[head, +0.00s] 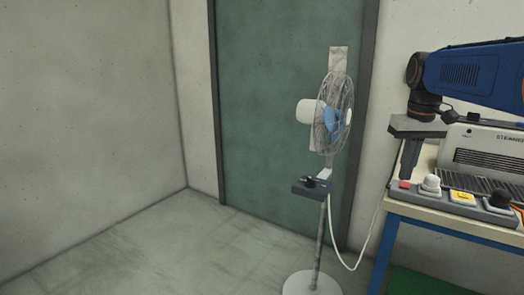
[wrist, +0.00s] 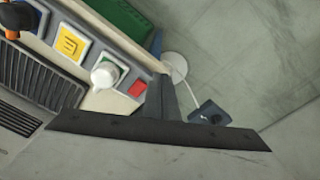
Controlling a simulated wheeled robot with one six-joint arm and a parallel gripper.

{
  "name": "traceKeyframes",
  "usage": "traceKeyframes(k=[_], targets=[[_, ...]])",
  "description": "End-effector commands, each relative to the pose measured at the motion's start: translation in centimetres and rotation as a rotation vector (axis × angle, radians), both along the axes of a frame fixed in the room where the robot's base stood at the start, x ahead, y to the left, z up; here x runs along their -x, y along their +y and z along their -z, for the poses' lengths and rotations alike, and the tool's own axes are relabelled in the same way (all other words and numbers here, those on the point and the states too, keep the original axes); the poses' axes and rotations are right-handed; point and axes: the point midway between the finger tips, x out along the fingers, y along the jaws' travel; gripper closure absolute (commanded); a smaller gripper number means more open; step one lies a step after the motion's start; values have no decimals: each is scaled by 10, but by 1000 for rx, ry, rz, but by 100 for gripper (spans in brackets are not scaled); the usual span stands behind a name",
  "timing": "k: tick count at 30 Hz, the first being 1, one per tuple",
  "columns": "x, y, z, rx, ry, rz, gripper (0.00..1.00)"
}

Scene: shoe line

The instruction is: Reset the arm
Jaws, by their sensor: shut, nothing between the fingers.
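My gripper (head: 405,177) hangs pointing down from the end of my blue arm at the right of the head view. Its narrow grey fingers are together with nothing between them. In the wrist view the gripper (wrist: 158,82) also shows as a dark bar with closed fingers. The fingertips appear close to the red button (head: 404,184) at the left end of the control panel; whether they touch anything cannot be told. The red button (wrist: 137,89) also shows beside the fingers in the wrist view.
The panel carries a white knob (head: 431,184) and a yellow button (head: 462,197). A grey steamer machine (head: 487,143) stands behind on a blue-legged table (head: 384,245). A standing fan (head: 333,115) with a white cable is left of it. Floor (head: 130,262) at left is clear.

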Motion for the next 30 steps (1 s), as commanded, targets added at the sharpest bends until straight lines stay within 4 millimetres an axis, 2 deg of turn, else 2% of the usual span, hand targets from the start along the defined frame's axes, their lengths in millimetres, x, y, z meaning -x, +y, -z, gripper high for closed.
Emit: traceKeyframes(k=[1, 11, 21, 27, 30], targets=[[15, 10, 5, 3, -17, -6, 100], [97, 56, 56, 12, -124, -26, 100], [180, 89, 130, 7, -236, -47, 100], [217, 100, 173, -1, -292, -57, 100], [228, 103, 187, -4, -308, -58, 100]])
